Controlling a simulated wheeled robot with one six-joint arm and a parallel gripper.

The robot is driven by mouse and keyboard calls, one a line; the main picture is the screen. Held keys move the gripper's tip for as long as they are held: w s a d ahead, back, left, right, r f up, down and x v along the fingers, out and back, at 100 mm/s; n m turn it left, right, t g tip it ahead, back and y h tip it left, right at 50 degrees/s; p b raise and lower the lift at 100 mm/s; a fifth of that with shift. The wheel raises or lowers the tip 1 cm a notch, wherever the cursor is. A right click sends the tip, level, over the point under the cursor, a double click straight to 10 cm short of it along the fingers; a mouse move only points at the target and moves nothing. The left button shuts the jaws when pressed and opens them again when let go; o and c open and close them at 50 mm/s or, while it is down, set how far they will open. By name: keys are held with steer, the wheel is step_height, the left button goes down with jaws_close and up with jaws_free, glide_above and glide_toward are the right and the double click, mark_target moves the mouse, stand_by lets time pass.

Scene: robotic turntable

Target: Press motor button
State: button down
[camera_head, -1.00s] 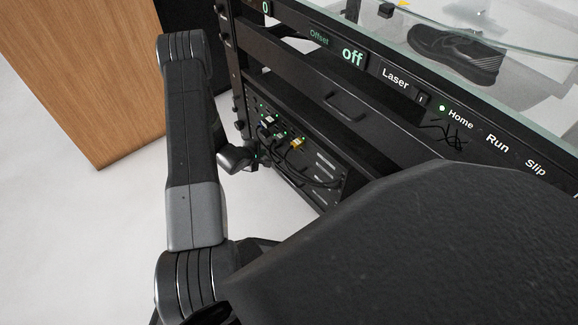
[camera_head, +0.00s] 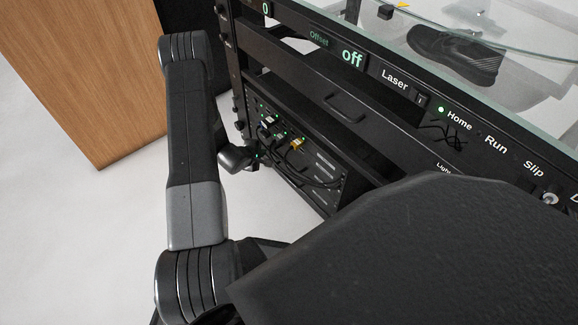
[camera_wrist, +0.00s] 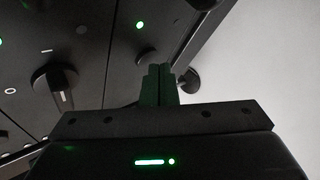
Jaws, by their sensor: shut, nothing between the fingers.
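The turntable's black control panel (camera_head: 402,87) runs along the front edge in the head view, with labels Laser, Home, Run and Slip. No motor label is readable in either view. In the wrist view, my gripper (camera_wrist: 160,72) is shut and empty, its dark fingers together in front of the panel. A round black knob or button (camera_wrist: 190,81) is just right of the fingertips; whether they touch cannot be told. A larger black knob with a white mark (camera_wrist: 55,85) is to the left.
A rack unit with cables (camera_head: 297,150) is below, near a drawer handle (camera_head: 345,107). A wooden block (camera_head: 85,75) stands left. The pale floor is open at lower left.

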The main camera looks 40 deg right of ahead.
steer(key=shift+a, duration=0.65)
steer(key=a+p, duration=0.1)
steer(key=a, duration=0.5)
steer(key=shift+s, duration=0.25)
steer(key=shift+r, duration=0.1)
stand_by(0.3)
